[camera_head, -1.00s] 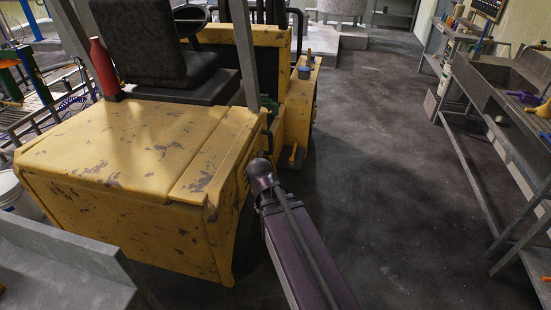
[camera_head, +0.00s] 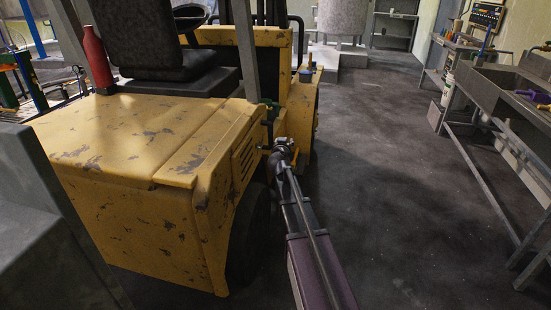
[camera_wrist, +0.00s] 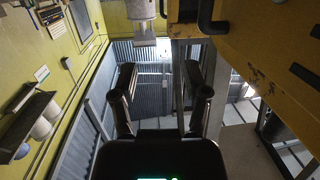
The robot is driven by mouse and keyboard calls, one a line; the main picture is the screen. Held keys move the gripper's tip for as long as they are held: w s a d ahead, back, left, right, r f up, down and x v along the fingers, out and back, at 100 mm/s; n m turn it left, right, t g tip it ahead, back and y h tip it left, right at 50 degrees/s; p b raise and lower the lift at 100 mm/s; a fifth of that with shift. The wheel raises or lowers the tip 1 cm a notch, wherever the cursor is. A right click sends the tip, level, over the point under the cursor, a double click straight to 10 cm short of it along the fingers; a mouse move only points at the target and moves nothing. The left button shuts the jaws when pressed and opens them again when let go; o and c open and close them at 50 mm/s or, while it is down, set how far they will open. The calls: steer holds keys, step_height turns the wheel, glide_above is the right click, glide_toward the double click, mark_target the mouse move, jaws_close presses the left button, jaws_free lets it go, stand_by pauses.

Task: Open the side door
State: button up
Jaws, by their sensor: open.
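I cannot pick out a side door for certain. In the wrist view, a grey corrugated panel (camera_wrist: 150,75) stands beyond the fingers; I cannot tell whether it is a door or a wall. My gripper (camera_head: 283,146) reaches forward along the right side of the worn yellow forklift (camera_head: 130,145). In the wrist view my gripper (camera_wrist: 163,82) is open, its two fingers apart with nothing between them. The forklift's yellow body (camera_wrist: 270,50) fills the upper right there, with a black bar (camera_wrist: 207,22) near the fingers.
A grey metal workbench (camera_head: 490,90) with tools runs along the right. Open dark floor (camera_head: 390,180) lies between it and the forklift. A grey block or panel (camera_head: 45,220) stands close at the lower left. A red bottle (camera_head: 97,60) stands beside the forklift seat.

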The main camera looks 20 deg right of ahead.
mark_target(272, 137)
steer(key=w+f+n+t+y+b, duration=0.3)
steer(key=w+f+n+y+b, duration=0.1)
steer(key=w+f+y+b, duration=0.2)
steer(key=shift+w+f+t+b, duration=0.2)
steer(key=shift+w+t+b, duration=0.1)
steer(key=shift+w+b, duration=0.65)
steer(key=shift+w+a, duration=0.1)
steer(key=shift+w, duration=0.2)
steer(key=shift+w+d, duration=0.15)
steer(key=shift+w, duration=1.85)
steer(key=shift+w+d, duration=0.15)
steer(key=shift+w, duration=1.85)
steer(key=shift+c, duration=0.2)
steer(key=shift+s, duration=0.2)
jaws_close()
